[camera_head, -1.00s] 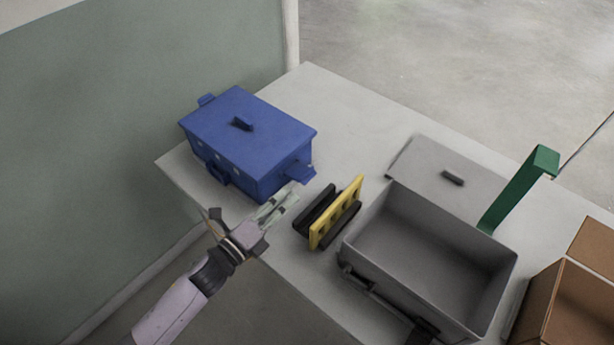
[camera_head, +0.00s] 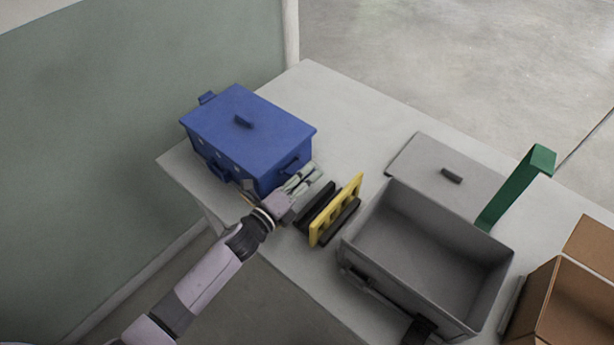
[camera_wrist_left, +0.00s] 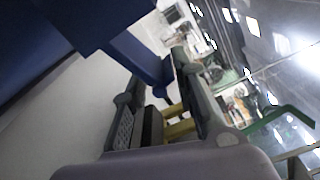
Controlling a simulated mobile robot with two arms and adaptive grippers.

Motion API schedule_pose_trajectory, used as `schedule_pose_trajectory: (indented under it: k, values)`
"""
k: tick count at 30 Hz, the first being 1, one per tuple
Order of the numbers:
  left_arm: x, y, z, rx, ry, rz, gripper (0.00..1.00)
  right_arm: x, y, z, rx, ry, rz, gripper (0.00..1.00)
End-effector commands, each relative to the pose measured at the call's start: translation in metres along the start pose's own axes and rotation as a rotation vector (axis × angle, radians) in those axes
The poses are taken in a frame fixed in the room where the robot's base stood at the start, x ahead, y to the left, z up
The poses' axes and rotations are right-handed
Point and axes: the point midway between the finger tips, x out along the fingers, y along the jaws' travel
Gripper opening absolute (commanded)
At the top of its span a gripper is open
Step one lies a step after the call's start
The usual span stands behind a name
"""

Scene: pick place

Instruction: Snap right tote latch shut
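The blue tote (camera_head: 248,145) stands on the left part of the table with its lid on. In the left wrist view a blue flap, the right latch (camera_wrist_left: 135,52), sticks out from the tote (camera_wrist_left: 35,45) towards my fingertips. I cannot tell if it touches them or how far it is folded. My left gripper (camera_head: 306,179) is at the tote's right end, fingers apart and empty; its two fingers also show in the left wrist view (camera_wrist_left: 158,78). My right gripper is not in view.
A yellow and black piece (camera_head: 336,212) stands close right of my left gripper. Further right are an open grey bin (camera_head: 385,190), its grey lid (camera_head: 425,165), a green upright piece (camera_head: 515,188) and a cardboard box (camera_head: 560,310). The table (camera_head: 340,115) is clear behind the tote.

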Motion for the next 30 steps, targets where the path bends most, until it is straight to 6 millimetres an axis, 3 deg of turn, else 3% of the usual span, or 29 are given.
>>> schedule_pose_trajectory:
  k: [10,30]
  values:
    - [-0.0012,0.0037,-0.0001,-0.001,-0.001,0.008,0.00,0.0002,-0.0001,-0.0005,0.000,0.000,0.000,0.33]
    - [-0.0029,0.0053,0.0009,-0.046,-0.002,0.018,0.00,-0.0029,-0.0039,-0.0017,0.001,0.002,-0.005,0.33]
